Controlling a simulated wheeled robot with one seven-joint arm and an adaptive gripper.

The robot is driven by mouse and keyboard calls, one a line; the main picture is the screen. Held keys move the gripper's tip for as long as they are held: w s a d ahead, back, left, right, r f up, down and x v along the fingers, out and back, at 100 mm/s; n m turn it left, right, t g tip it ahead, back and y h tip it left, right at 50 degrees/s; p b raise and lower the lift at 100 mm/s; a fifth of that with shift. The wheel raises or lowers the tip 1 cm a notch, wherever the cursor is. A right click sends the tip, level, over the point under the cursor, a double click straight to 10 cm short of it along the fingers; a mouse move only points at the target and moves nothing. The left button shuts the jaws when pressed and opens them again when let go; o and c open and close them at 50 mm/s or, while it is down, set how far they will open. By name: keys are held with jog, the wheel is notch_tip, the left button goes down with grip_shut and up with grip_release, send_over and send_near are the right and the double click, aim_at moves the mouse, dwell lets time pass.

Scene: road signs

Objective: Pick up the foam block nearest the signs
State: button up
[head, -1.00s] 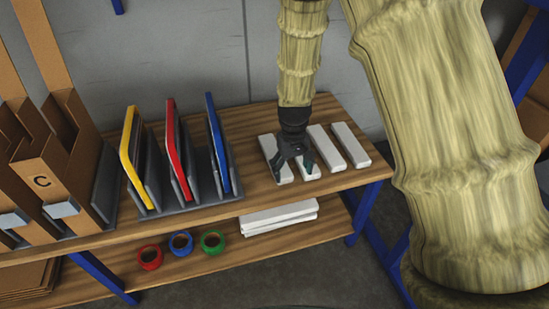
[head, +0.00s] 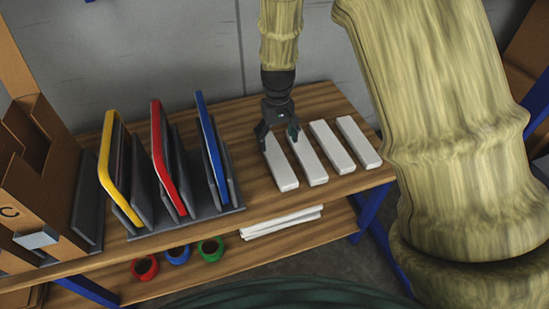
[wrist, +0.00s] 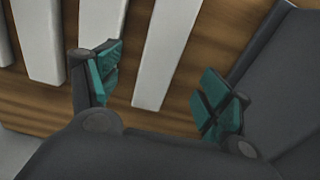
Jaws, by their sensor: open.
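Several white foam blocks lie side by side on the wooden bench top. The block nearest the signs (head: 284,172) is the leftmost in the head view; its far end is partly behind my gripper (head: 277,138). My gripper is open and empty above this block, pointing down. In the wrist view, the end block (wrist: 165,55) shows between the spread teal-padded fingers (wrist: 160,92), with the other blocks (wrist: 40,35) to its left. The signs, yellow (head: 108,165), red (head: 158,150) and blue-edged (head: 208,140), stand in a grey rack left of the blocks.
A cardboard holder (head: 38,150) stands at the far left. Below, a lower shelf holds red (head: 145,269), blue and green (head: 210,250) rings and a stack of white sheets (head: 280,222). A grey wall is behind. Bare wood separates rack and blocks.

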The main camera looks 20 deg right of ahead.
aim_at(276, 157)
notch_tip(276, 157, down, 3)
jog(key=shift+d+r, duration=0.1)
jog(key=shift+r, duration=0.05)
jog(key=shift+a+f+b, duration=0.2)
jog(key=shift+f+b, duration=0.15)
jog(key=shift+f, duration=2.45)
jog(key=c, duration=0.8)
